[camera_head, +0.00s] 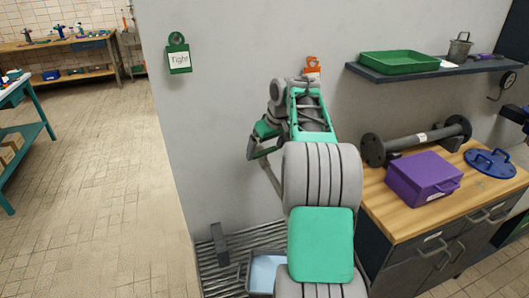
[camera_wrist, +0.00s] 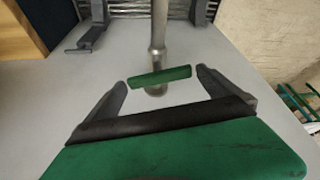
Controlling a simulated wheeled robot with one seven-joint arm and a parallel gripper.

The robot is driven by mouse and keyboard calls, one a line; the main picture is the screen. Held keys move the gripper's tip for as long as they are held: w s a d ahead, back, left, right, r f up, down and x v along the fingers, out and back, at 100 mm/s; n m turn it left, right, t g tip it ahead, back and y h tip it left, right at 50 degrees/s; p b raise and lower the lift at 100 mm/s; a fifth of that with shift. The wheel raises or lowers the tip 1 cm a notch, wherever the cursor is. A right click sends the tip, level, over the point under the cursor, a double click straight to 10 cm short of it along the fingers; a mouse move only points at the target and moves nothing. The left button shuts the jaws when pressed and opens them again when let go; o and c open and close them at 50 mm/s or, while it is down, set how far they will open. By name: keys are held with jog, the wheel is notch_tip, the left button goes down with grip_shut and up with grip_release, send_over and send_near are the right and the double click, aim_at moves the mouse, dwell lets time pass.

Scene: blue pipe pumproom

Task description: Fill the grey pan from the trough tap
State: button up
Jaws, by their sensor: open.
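A grey-rimmed pan (camera_head: 264,272) with a pale blue inside sits on the trough grating, partly hidden by my arm; I cannot tell whether the blue is water. In the wrist view, a metal tap pipe (camera_wrist: 158,35) runs along the grey wall, with a green lever handle (camera_wrist: 160,77) across it. My gripper (camera_wrist: 163,92) is open, its two dark fingers on either side of the green handle, with gaps and no visible contact. In the head view my gripper (camera_head: 262,150) is near the wall above the trough, and the tap is hidden.
The trough grating (camera_head: 213,267) lies at the wall's foot. At right, a wooden-topped bench (camera_head: 400,222) carries a purple box (camera_head: 423,177), a flanged pipe (camera_head: 415,142) and a blue flange (camera_head: 490,162). Above it, a shelf (camera_head: 440,70) holds a green tray (camera_head: 398,62). Open floor is at left.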

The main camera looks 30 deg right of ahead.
jog(key=v, duration=0.5)
jog(key=shift+s+r, duration=0.1)
jog(key=shift+r, duration=0.1)
jog(key=shift+r+p, duration=0.1)
jog(key=shift+p, duration=0.2)
dwell(0.3)
notch_tip(320, 180, up, 4)
jog(key=p, duration=0.4)
send_over(265, 156)
jog(key=s, duration=0.2)
notch_tip(265, 156, up, 2)
jog(key=a+p, duration=0.2)
jog(key=p, duration=0.4)
jog(key=w+f+p, duration=0.1)
jog(key=f, duration=0.3)
jog(key=d+f+p, duration=0.1)
jog(key=f, duration=0.4)
jog(key=w+d+f+p, duration=0.1)
jog(key=f, duration=0.3)
jog(key=shift+w+d+f, duration=0.15)
jog(key=shift+w+f, duration=0.1)
jog(key=shift+w, duration=0.1)
jog(key=shift+c, duration=0.6)
